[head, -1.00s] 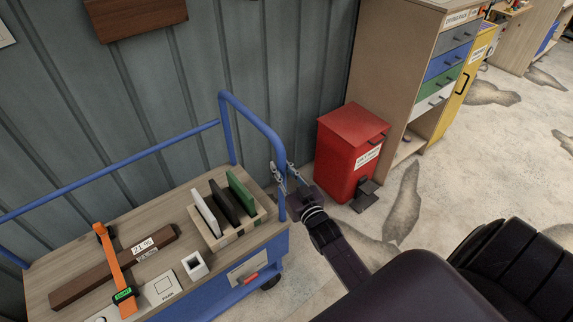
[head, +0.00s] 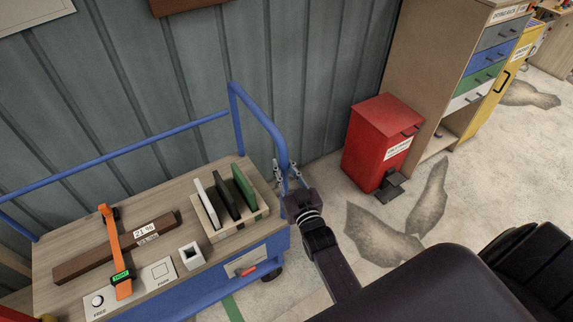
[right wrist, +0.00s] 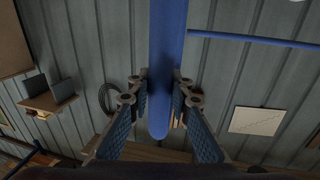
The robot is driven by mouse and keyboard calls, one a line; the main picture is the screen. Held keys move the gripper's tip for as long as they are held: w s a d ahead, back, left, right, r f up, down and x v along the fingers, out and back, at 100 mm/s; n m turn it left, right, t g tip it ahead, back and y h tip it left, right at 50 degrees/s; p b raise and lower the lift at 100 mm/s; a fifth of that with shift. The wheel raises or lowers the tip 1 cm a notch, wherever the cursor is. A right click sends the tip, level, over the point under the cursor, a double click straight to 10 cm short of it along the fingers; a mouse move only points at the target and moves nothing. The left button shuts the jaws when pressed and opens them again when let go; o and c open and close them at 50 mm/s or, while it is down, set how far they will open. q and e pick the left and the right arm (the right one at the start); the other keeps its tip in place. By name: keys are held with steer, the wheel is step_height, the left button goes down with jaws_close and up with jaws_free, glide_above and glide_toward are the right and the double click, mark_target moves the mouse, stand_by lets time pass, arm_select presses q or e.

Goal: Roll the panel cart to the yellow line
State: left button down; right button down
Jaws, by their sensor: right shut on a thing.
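The panel cart (head: 205,292) has a wooden deck, blue sides and blue rails, and stands along the grey wall. Its blue end handle (head: 262,119) rises at the right end. My right gripper (head: 290,182) is shut on the upright of this handle. In the right wrist view, the fingers (right wrist: 160,88) lie on both sides of the blue bar (right wrist: 167,35). A wooden rack (head: 240,226) on the deck holds a white, a black and a green panel upright. My left gripper is not in view. No yellow line shows.
A red bin (head: 378,142) stands right of the cart, before a drawer cabinet (head: 420,75). A green floor strip (head: 232,308) shows beside the cart.

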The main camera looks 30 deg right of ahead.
steer(key=shift+s+a+f, duration=0.1)
steer(key=shift+a+f, duration=0.1)
steer(key=shift+a, duration=0.05)
steer(key=c, duration=2)
jaws_free()
steer(key=shift+c, duration=0.2)
steer(key=o, duration=0.3)
steer(key=shift+a+r, duration=0.15)
steer(key=shift+s, duration=0.4)
steer(key=s+a, duration=0.1)
steer(key=s, duration=1)
steer(key=shift+a, duration=0.2)
